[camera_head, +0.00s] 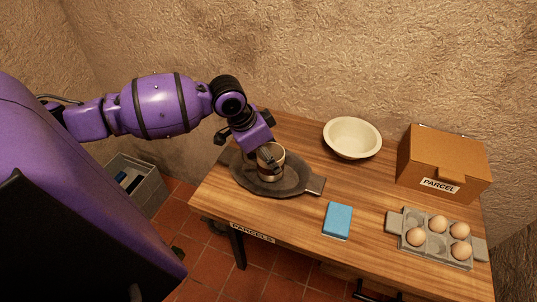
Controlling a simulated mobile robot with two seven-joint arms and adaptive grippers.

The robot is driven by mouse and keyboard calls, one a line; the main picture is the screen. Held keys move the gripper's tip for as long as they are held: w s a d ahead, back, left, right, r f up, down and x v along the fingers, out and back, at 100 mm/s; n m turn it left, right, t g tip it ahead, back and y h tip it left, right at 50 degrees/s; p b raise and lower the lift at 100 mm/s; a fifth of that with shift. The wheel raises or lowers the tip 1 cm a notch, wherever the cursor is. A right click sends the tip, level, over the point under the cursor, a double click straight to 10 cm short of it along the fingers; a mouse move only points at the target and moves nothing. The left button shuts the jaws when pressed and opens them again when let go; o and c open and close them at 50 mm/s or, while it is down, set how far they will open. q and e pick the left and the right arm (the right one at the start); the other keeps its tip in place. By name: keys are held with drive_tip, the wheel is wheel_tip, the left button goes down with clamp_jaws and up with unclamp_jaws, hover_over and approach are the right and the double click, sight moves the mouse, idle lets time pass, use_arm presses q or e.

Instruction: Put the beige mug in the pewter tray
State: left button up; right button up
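The beige mug (271,174) stands upright, as far as I can see, over the dark grey pewter tray (248,182), an oval dish with flat handles near the table's left end. It appears to rest on the tray's floor, though I cannot see its base clearly. My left gripper (268,158) reaches down from the upper left to the mug, with its dark fingers at the mug's rim. Part of the mug's mouth is hidden by the fingers. Whether they are closed on its wall is not clear. My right gripper is not in view.
A cream bowl (352,138) stands at the back of the wooden table (290,215). A cardboard parcel box (443,163) and a grey egg tray (436,250) with several eggs are at right. A blue sponge-like block (338,220) lies near the front edge. A grey bin (137,184) stands on the floor.

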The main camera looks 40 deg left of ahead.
use_arm(q)
drive_tip(key=o, duration=1.9)
drive_tip(key=shift+f, duration=0.1)
drive_tip(key=shift+o, duration=0.2)
drive_tip(key=shift+a+r, duration=0.1)
drive_tip(key=shift+r, duration=0.4)
drive_tip(key=p+v, duration=0.2)
drive_tip(key=v, duration=0.9)
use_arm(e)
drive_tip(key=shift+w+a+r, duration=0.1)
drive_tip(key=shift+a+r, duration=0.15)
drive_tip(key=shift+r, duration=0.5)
use_arm(q)
drive_tip(key=shift+s+r, duration=0.1)
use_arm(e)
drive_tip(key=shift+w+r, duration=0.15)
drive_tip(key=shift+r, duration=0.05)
